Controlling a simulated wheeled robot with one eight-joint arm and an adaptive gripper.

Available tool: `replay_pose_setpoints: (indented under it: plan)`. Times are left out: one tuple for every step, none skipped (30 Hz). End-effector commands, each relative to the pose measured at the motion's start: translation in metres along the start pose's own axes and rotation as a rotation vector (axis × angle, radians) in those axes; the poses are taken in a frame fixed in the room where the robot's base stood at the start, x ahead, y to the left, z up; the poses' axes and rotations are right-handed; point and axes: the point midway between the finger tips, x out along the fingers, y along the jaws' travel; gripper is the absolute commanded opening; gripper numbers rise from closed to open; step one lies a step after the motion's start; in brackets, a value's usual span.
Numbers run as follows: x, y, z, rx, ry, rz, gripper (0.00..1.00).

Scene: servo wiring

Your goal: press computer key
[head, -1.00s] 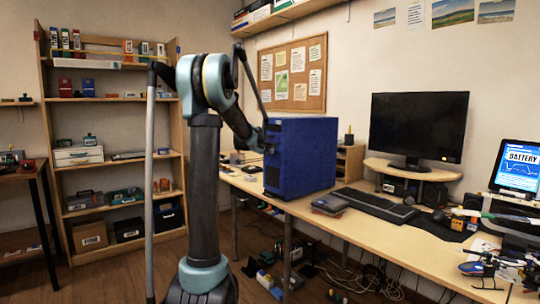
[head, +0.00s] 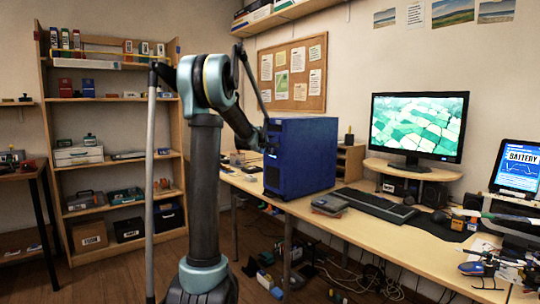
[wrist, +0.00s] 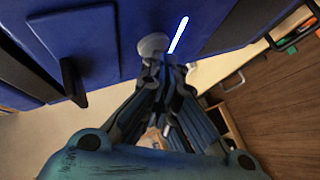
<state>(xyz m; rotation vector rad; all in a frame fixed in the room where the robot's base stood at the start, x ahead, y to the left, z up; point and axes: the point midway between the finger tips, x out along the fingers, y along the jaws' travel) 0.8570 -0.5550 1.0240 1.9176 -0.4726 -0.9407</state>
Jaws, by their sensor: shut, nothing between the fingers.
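The blue computer tower (head: 310,158) stands upright on the desk in the head view. Its front panel fills the top of the wrist view (wrist: 110,30). A round pale button (wrist: 153,44) is on that panel, beside a lit white-blue strip (wrist: 179,34). My gripper (wrist: 160,66) is shut and empty, with its fingertips at the button; whether they still touch it, I cannot tell. In the head view my gripper (head: 266,140) is at the tower's front face, partly hidden by the arm. The monitor (head: 418,125) shows a green aerial field picture.
A keyboard (head: 375,205), a dark box-like item (head: 330,204) and a mouse (head: 440,216) lie on the desk (head: 390,235) right of the tower. A dark handle (wrist: 73,82) juts from the tower's panel. Cables and small items lie under the desk.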

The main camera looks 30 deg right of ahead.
Motion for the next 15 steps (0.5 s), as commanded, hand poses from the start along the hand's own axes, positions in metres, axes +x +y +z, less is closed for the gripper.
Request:
replay_pose_setpoints:
  plan:
    - [-0.0017, -0.0012, -0.0012, -0.001, 0.001, 0.000, 0.00]
    - [-0.0026, -0.0018, -0.0018, -0.001, 0.001, 0.000, 0.00]
    - [-0.0036, -0.0025, -0.0025, -0.001, 0.000, 0.000, 0.00]
    - [-0.0042, -0.0030, -0.0029, -0.001, 0.000, 0.000, 0.00]
    - [-0.0046, -0.0033, -0.0032, -0.001, 0.000, 0.000, 0.00]
    - [-0.0049, -0.0035, -0.0034, -0.001, 0.000, 0.000, 0.00]
    - [-0.0049, -0.0035, -0.0034, -0.001, 0.000, 0.000, 0.00]
    - [-0.0049, -0.0035, -0.0034, -0.001, 0.000, 0.000, 0.00]
    - [-0.0048, -0.0034, -0.0033, -0.001, 0.000, 0.000, 0.00]
    - [-0.0048, -0.0034, -0.0033, -0.001, 0.000, 0.000, 0.00]
    - [-0.0048, -0.0034, -0.0034, -0.001, 0.000, 0.000, 0.00]
    - [-0.0048, -0.0035, -0.0034, -0.001, 0.000, 0.000, 0.00]
    - [-0.0050, -0.0036, -0.0035, -0.001, 0.000, 0.000, 0.00]
    - [-0.0054, -0.0039, -0.0040, -0.001, 0.000, 0.000, 0.00]
    - [-0.0065, -0.0048, -0.0049, -0.001, 0.000, 0.000, 0.00]
